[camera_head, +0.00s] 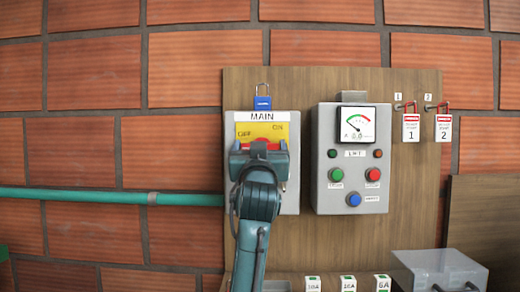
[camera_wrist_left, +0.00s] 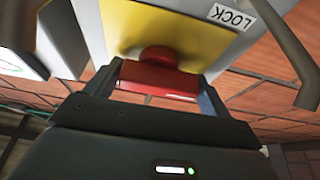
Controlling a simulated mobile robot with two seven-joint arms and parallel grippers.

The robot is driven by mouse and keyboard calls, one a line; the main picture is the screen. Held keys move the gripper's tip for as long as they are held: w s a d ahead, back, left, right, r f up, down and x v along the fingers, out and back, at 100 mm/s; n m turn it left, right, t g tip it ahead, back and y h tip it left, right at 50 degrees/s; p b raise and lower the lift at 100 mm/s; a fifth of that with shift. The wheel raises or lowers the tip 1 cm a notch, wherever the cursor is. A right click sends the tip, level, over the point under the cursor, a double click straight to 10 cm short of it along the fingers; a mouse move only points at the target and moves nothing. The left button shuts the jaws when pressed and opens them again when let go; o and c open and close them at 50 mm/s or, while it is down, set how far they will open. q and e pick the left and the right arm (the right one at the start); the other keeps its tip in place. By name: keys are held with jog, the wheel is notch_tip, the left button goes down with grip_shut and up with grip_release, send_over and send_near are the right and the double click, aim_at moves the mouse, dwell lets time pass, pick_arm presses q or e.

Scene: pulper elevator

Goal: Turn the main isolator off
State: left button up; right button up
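The main isolator (camera_head: 289,190) is a grey box with a "MAIN" label and a yellow plate (camera_head: 261,131) marked OFF on the left and ON on the right. Its red handle (camera_wrist_left: 158,80) shows in the left wrist view, standing out from the yellow plate. My left gripper (camera_head: 259,147) is at the handle, one finger at each end of the red bar. The bar spans nearly the whole gap; whether the fingers press on it is unclear. The arm hides the box's lower middle and most of the handle in the head view. My right gripper is not in view.
A blue padlock (camera_head: 262,102) sits on top of the isolator. A grey meter box (camera_head: 335,180) with buttons stands close to its right. A green pipe (camera_head: 100,196) enters from the left.

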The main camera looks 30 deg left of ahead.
pick_arm(q)
jog(key=o, duration=0.3)
jog(key=shift+s+d+f, duration=0.1)
jog(key=shift+s+f, duration=0.05)
jog(key=shift+s, duration=0.05)
jog(key=b+v, duration=0.2)
jog(key=v, duration=1)
jog(key=shift+s+d+f+b, duration=0.1)
jog(key=shift+s+d+b, duration=0.05)
jog(key=shift+s+b, duration=0.15)
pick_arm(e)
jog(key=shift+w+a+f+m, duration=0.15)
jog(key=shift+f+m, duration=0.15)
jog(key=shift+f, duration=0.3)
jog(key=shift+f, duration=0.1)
